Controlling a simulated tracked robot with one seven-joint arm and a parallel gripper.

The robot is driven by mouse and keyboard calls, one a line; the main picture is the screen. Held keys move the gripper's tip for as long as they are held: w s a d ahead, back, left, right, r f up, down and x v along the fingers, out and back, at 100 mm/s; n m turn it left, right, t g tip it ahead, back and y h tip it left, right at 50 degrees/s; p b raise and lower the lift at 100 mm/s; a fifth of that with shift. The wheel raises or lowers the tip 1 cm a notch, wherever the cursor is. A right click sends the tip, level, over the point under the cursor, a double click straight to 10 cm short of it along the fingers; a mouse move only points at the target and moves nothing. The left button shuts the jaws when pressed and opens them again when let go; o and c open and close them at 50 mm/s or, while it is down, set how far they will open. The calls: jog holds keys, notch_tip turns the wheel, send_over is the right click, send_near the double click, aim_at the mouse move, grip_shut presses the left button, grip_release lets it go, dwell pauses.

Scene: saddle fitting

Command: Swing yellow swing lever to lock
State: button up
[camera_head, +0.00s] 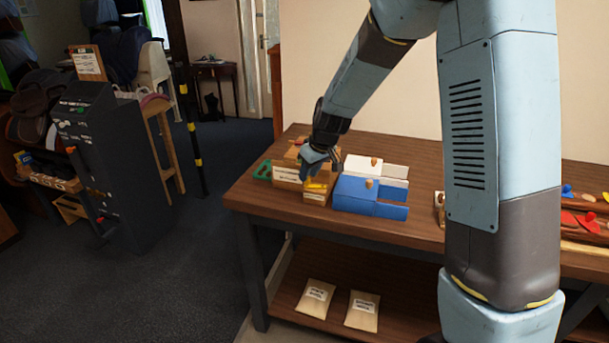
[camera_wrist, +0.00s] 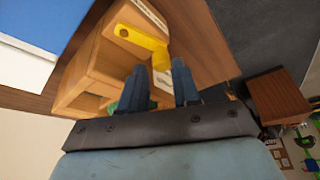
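The yellow swing lever (camera_wrist: 143,38) is on a wooden box (camera_wrist: 100,58) in the wrist view. It is a flat bent bar, with one leg running toward my fingers. In the head view the lever (camera_head: 316,187) shows as a small yellow piece low on the front of the wooden box (camera_head: 287,174). My gripper (camera_wrist: 160,82) is over the box, with its two dark fingers apart and a gap between them. The lever's near end lies just beyond the fingertips, and I cannot tell whether they touch. In the head view my gripper (camera_head: 318,160) hides part of the box top.
A blue box (camera_head: 356,194) and a white box (camera_head: 376,167) stand close on the right of the wooden box. A green piece (camera_head: 263,170) sits at its left. The wooden table (camera_head: 420,226) has its left edge nearby. Red and blue parts lie far right.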

jog(key=shift+w+a+f, duration=0.15)
jog(key=shift+w+f, duration=0.05)
jog(key=shift+f, duration=0.45)
grip_shut()
